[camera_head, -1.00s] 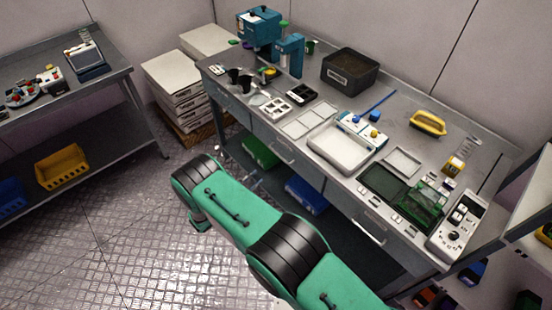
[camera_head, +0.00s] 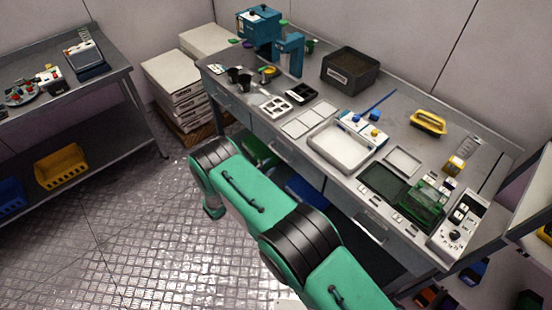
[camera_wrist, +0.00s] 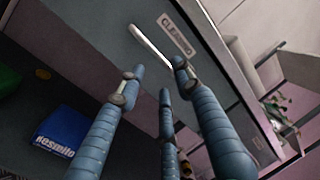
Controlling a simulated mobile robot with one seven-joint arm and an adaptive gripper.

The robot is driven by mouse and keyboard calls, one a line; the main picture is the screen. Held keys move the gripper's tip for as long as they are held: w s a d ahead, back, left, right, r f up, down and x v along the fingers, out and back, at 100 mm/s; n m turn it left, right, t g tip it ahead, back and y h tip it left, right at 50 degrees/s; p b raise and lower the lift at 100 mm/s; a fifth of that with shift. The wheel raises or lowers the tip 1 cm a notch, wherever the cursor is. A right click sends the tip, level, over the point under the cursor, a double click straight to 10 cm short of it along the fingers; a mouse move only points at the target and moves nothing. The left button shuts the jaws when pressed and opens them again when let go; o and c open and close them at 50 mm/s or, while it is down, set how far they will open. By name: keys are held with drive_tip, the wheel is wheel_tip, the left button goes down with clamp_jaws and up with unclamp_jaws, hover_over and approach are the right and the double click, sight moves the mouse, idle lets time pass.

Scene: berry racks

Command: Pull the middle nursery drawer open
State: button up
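The workbench's front shows drawers with pale bar handles in the head view. The middle drawer (camera_head: 296,163) looks shut, and my arm passes close in front of it. In the wrist view a grey drawer front (camera_wrist: 110,30) carries a pale bar handle (camera_wrist: 150,46) and a white label with dark letters. I cannot tell for sure which drawer this is. My gripper (camera_wrist: 155,80) is open, its fingers apart and empty, with the tips just short of the handle in the picture. In the head view the gripper is out of sight.
The bench top (camera_head: 400,135) holds a white tray (camera_head: 340,151), a dark bin (camera_head: 350,72) and small devices. A side table (camera_head: 115,75) is at left. Floor (camera_head: 130,225) is clear left of my arm.

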drive_tip(key=x, duration=0.6)
drive_tip(key=shift+w+d+b, duration=0.15)
drive_tip(key=shift+b, duration=0.15)
drive_tip(key=shift+c, duration=0.5)
clamp_jaws()
